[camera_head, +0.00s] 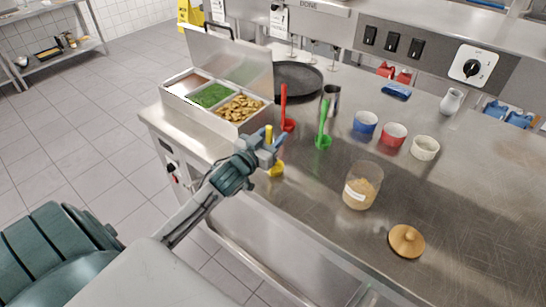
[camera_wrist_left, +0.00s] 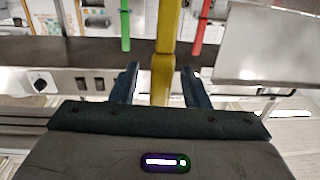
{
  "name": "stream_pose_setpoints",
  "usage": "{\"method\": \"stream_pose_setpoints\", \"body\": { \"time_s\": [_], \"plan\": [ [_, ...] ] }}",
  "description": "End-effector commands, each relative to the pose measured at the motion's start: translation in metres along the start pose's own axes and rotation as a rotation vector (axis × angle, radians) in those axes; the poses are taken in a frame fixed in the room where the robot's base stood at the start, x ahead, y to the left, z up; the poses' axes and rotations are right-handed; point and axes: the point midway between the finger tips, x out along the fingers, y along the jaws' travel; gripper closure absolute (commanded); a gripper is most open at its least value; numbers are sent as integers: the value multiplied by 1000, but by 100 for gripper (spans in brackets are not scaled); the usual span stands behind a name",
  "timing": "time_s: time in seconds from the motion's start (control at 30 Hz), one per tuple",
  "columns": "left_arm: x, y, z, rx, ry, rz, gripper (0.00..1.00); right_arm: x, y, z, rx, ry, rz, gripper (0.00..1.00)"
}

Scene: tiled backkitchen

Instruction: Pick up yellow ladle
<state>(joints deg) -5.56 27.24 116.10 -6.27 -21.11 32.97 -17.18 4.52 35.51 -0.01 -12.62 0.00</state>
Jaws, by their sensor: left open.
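The yellow ladle (camera_head: 277,170) stands upright near the counter's front edge, its bowl end low and its handle rising. My left gripper (camera_head: 266,146) is at the handle and hides part of it. In the left wrist view the yellow handle (camera_wrist_left: 162,70) runs between the two open fingers of my left gripper (camera_wrist_left: 161,88). I cannot tell whether either finger touches it. My right gripper is not in view.
A red ladle (camera_head: 284,105) and a green ladle (camera_head: 323,128) stand just behind. A food container with an open lid (camera_head: 232,60) is to the left. A glass jar (camera_head: 362,186), a wooden lid (camera_head: 406,241) and several small bowls (camera_head: 394,135) are to the right.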

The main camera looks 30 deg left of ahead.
Motion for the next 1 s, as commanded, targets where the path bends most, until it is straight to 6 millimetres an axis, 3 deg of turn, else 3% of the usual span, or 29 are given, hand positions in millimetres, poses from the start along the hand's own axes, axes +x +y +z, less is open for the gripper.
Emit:
{"method": "stream_pose_setpoints", "body": {
  "time_s": [0.33, 0.5, 0.57, 1.0],
  "plan": [
    [9, 0, 1, 0, 0, 1, 58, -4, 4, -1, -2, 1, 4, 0],
    [9, 0, 1, 0, 0, 1, 92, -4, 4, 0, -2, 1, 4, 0],
    [9, 0, 1, 0, 0, 1, 100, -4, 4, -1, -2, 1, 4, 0],
    [9, 0, -5, 1, 1, 1, 100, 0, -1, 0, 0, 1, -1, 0]
  ]
}}
